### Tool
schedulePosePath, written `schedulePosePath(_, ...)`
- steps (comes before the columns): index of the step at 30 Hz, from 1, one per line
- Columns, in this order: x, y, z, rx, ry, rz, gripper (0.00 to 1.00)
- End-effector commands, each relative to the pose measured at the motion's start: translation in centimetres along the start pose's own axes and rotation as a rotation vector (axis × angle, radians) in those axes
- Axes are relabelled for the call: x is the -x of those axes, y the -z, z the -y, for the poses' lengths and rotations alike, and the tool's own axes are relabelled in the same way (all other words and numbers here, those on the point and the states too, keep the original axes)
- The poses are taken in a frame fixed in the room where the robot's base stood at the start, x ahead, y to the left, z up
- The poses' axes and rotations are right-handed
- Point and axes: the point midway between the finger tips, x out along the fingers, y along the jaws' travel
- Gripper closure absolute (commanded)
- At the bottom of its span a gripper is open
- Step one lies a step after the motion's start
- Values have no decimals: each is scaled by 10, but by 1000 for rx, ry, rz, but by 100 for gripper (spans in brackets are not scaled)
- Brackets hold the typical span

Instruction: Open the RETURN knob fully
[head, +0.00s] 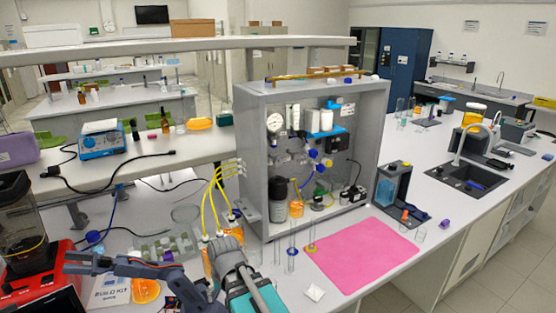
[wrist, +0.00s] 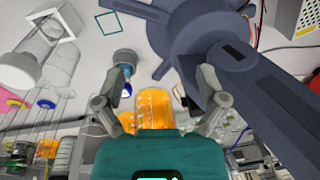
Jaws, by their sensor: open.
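The grey membrane rig cabinet (head: 247,150) stands open-fronted on the bench in the head view. My gripper (head: 222,243) is low in front of the cabinet's left side, apart from the knobs. In the wrist view my gripper (wrist: 158,88) has its fingers spread. An orange bottle (wrist: 155,108) shows between and beyond them; contact cannot be told.
A pink mat (head: 362,254) lies right of my gripper. Glass cylinders stand between them. Yellow tubes (head: 209,212) run from the cabinet's left side to orange bottles. A dark jointed structure (wrist: 205,30) looms close in the wrist view. A blue-framed stand (head: 392,188) is right of the cabinet.

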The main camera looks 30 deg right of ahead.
Motion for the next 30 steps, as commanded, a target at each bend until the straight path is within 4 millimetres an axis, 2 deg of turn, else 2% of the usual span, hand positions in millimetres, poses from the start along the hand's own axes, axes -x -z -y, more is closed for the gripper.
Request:
schedulePosePath(1,12,16,0,-50,32,-27,9)
schedulePosePath(3,20,36,0,-145,93,-69,9)
schedulePosePath(10,32,92,-13,-558,363,-164,9)
schedulePosePath(17,67,157,-52,-1055,711,-208,9)
schedulePosePath(23,107,207,-109,-1483,1055,-185,9)
schedulePosePath(26,129,227,-146,-1685,1243,-148,9)
schedulePosePath(30,160,249,-206,-1947,1526,-62,9)
